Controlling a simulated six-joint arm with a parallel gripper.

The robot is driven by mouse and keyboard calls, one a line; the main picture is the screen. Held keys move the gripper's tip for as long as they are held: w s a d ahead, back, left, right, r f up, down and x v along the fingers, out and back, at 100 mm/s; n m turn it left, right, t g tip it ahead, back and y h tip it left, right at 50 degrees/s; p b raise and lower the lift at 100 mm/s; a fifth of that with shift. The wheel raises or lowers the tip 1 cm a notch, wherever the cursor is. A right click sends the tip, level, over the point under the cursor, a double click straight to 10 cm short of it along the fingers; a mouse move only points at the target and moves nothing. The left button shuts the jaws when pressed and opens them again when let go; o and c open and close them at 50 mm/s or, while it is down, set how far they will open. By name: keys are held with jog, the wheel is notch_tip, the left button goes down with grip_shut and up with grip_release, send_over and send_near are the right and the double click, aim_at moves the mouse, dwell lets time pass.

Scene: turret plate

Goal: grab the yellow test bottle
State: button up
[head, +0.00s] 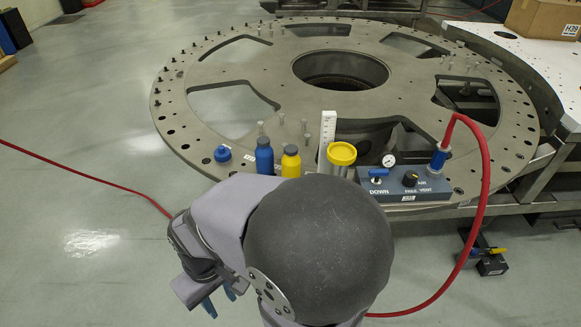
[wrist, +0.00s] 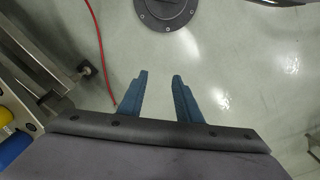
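The yellow test bottle (head: 291,161) stands upright near the front edge of the turret plate (head: 232,61), with a grey cap. In the head view my arm hides its lowest part. A blue bottle (head: 264,156) stands just to its left. My gripper (head: 218,303) is off the plate, lower left of the bottle, above the floor. In the wrist view its two blue fingers (wrist: 156,80) are apart with only floor between them. Yellow and blue shapes show at that view's left edge; I cannot tell which items they are.
A yellow-lidded jar (head: 341,155), a white upright scale (head: 326,132) and a control box (head: 404,185) stand right of the bottle. A blue cap-like item (head: 222,154) lies left. A red hose (head: 484,190) loops at right. The floor at left is mostly clear.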

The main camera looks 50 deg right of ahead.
jog(key=o, duration=1)
jog(key=shift+c, duration=0.2)
